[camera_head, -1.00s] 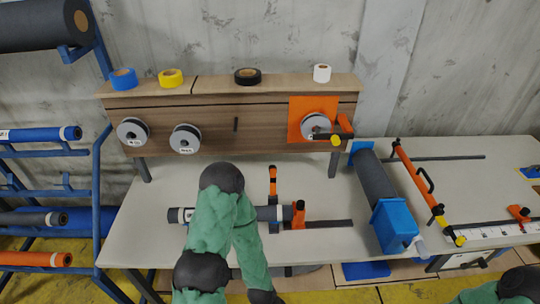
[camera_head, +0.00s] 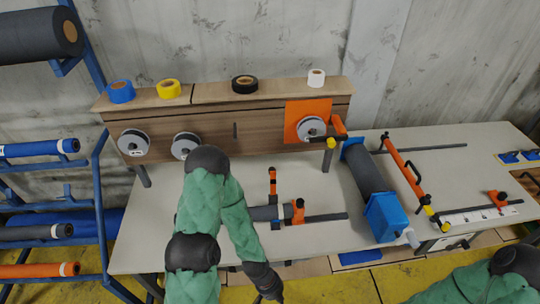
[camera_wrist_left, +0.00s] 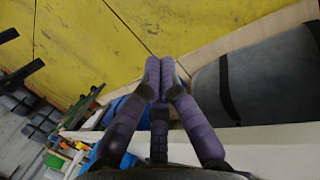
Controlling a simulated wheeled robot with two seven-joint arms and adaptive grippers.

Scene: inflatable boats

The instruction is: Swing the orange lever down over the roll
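The orange lever (camera_head: 272,182) with a black band stands upright at the back side of the grey roll (camera_head: 262,213) on the table. An orange clamp block (camera_head: 298,211) is at the roll's right end. My left arm hides the roll's left part. My left gripper (camera_head: 270,293) is low at the bottom edge of the head view, in front of the table and away from the lever. In the left wrist view its purple fingers (camera_wrist_left: 160,68) meet at the tips with nothing between them. My right arm enters at the bottom right; its gripper is out of view.
A blue-ended grey roller (camera_head: 370,180) and a long orange bar (camera_head: 405,168) are to the right. A wooden shelf (camera_head: 220,125) with tape rolls stands behind. A blue rack (camera_head: 100,190) is left. The wrist view shows yellow floor (camera_wrist_left: 100,40) and a strapped grey cylinder (camera_wrist_left: 265,75).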

